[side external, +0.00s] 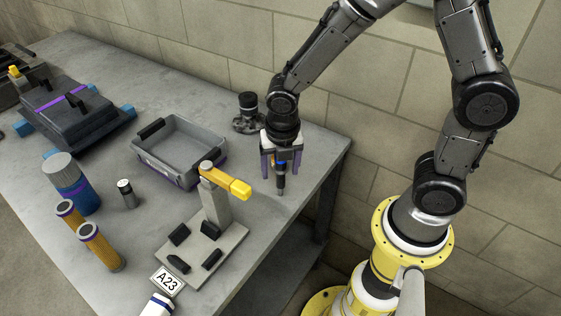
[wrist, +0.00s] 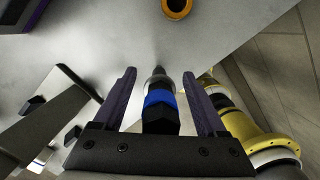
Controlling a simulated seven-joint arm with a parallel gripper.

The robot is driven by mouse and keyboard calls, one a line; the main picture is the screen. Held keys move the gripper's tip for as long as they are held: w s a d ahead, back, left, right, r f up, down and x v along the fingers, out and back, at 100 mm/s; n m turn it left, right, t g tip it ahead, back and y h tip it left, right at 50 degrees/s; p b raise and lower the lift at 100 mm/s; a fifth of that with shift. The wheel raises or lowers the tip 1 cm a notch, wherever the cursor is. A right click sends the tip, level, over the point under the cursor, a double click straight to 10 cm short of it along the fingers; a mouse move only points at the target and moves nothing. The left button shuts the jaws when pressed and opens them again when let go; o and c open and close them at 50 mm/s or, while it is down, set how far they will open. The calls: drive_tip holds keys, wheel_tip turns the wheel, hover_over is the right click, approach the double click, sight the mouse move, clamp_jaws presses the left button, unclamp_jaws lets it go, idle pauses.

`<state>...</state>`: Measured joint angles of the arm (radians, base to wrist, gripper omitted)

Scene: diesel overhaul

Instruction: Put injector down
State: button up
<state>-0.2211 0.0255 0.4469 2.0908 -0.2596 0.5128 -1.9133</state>
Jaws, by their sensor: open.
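The injector (side external: 281,178) is a dark, slim part with a blue band, upright between the fingers of my gripper (side external: 281,160) near the right end of the table. In the wrist view the injector (wrist: 160,103) shows its black hex end, blue band and pointed tip. My gripper (wrist: 160,105) is open, with a finger on either side of the injector and a visible gap to each. The tip appears at or very near the tabletop; I cannot tell whether it touches.
A grey fixture with a yellow clamp (side external: 228,183) stands front-left of my gripper. A grey bin (side external: 180,165) lies to the left, and a dark round part (side external: 248,113) stands behind. An orange ring (wrist: 177,6) shows in the wrist view. Table (side external: 285,212) around the injector is clear.

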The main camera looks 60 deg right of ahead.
sight(284, 171)
drive_tip(key=r, duration=0.7)
drive_tip(key=s+a+r, duration=0.1)
drive_tip(key=r, duration=0.3)
drive_tip(key=shift+a+r, duration=0.1)
drive_tip(key=shift+r, duration=0.2)
drive_tip(key=s+d+r+m+t, duration=0.2)
drive_tip(key=s+m, duration=0.5)
drive_tip(key=m, duration=0.6)
drive_tip(key=s+d+r+m+t+y, duration=0.1)
drive_tip(key=s+m, duration=0.6)
drive_tip(key=m, duration=0.7)
wheel_tip(284, 171, up, 4)
drive_tip(key=shift+d+f+t, duration=0.25)
drive_tip(key=shift+d+t, duration=0.45)
drive_tip(key=shift+d, duration=0.5)
